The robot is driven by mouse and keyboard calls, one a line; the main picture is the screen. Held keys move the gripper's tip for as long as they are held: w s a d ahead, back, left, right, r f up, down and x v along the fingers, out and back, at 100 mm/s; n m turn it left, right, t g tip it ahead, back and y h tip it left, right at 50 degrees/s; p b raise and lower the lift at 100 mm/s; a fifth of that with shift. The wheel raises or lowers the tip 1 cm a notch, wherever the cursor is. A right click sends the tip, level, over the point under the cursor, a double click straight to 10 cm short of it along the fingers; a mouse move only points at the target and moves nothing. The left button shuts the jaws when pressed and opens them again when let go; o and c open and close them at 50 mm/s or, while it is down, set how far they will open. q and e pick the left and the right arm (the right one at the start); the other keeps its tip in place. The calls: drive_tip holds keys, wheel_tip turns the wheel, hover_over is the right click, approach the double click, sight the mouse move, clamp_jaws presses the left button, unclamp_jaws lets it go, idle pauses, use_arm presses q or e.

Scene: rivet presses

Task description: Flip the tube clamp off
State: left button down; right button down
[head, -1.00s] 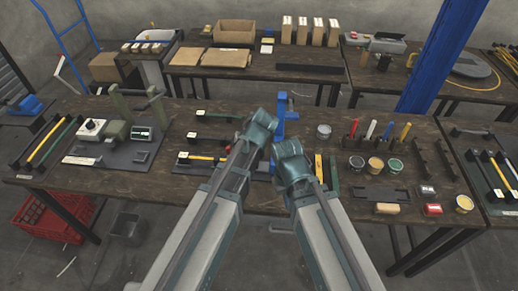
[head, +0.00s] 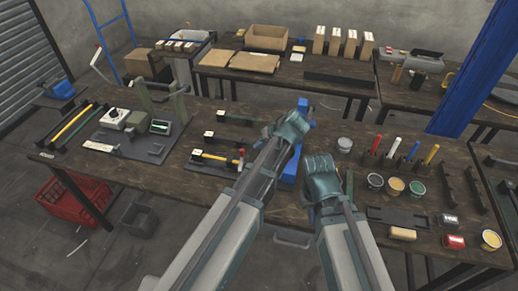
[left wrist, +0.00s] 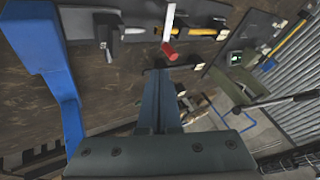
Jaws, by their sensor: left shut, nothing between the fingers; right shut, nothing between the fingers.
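The tube clamp appears to be the piece with the red-tipped lever (head: 241,156), at the right end of a yellow tube (head: 214,157) on a dark fixture. In the left wrist view, the red tip (left wrist: 169,50) and pale lever stand beside the yellow tube (left wrist: 202,31). My left gripper (head: 303,122) is shut and empty, beyond and to the right of the clamp, by the blue press. In the left wrist view its fingers (left wrist: 160,72) end just short of the red tip, apparently apart from it. My right gripper (head: 322,168) is shut and empty, further right over the bench.
A blue press (head: 290,168) stands close beside my left gripper; its blue post fills the left of the left wrist view (left wrist: 45,70). A green press (head: 176,108) stands left. Several paint tins (head: 397,187) and colored-handled tools (head: 392,150) occupy the right.

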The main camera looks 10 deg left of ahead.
sight(241, 161)
use_arm(q)
drive_tip(key=shift+b+x, duration=2.65)
drive_tip(key=shift+x, duration=1.3)
drive_tip(key=shift+w+a, duration=0.1)
